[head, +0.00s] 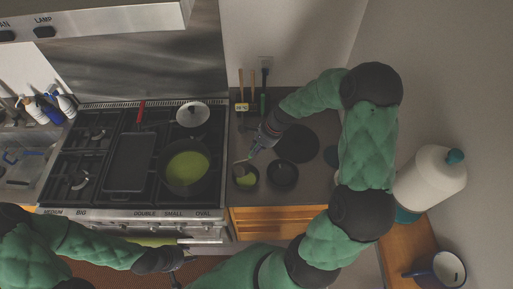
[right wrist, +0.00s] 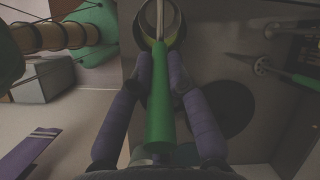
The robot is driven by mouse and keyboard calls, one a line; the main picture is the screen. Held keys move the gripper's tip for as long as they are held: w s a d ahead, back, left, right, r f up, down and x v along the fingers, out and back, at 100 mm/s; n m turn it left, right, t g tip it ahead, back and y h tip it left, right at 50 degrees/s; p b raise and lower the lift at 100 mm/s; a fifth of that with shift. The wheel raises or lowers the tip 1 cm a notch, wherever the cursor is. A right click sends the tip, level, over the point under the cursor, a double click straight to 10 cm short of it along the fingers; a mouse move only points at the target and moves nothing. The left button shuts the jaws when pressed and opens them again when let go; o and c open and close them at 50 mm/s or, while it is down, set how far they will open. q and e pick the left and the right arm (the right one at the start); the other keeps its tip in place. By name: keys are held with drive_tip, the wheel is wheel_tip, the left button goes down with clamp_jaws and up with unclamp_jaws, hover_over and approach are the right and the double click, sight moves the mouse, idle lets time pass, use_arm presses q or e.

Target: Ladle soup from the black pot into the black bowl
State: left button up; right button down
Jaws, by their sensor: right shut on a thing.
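The black pot (head: 187,188) stands on the right side of the stove with green soup (head: 187,165) in it. On the counter to its right are two dark bowls side by side. The left bowl (head: 245,187) shows green inside; the right bowl (head: 283,176) looks empty. My right gripper (head: 262,142) is shut on the ladle's green handle, which also shows in the right wrist view (right wrist: 159,100). The ladle's shaft runs down to the left bowl, and its head is hard to make out there. My left gripper (head: 178,264) is low in front of the stove; its fingers are unclear.
A griddle pan (head: 129,160) with a red handle and a lid (head: 192,114) sit on the stove. A dark round shape (head: 297,143) lies behind the bowls. Utensils (head: 264,88) stand at the back wall.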

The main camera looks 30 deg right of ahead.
drive_tip(key=shift+w+a+r+g+h+p, duration=0.2)
drive_tip(key=shift+w+a+r+h+p, duration=0.25)
drive_tip(key=shift+p, duration=1.1)
drive_tip(key=shift+w+a+r+g+h+p, duration=0.25)
drive_tip(key=shift+a+r+p, duration=0.35)
drive_tip(key=shift+p, duration=0.95)
drive_tip(key=shift+w+a+r+g+h, duration=0.15)
drive_tip(key=shift+w+a+r+h, duration=0.15)
drive_tip(key=shift+a, duration=0.1)
drive_tip(key=shift+w+a+r+g+h, duration=0.1)
drive_tip(key=shift+w+a+r+h, duration=0.05)
drive_tip(key=shift+a+r+h, duration=0.2)
idle(0.5)
drive_tip(key=shift+f, duration=0.15)
idle(0.3)
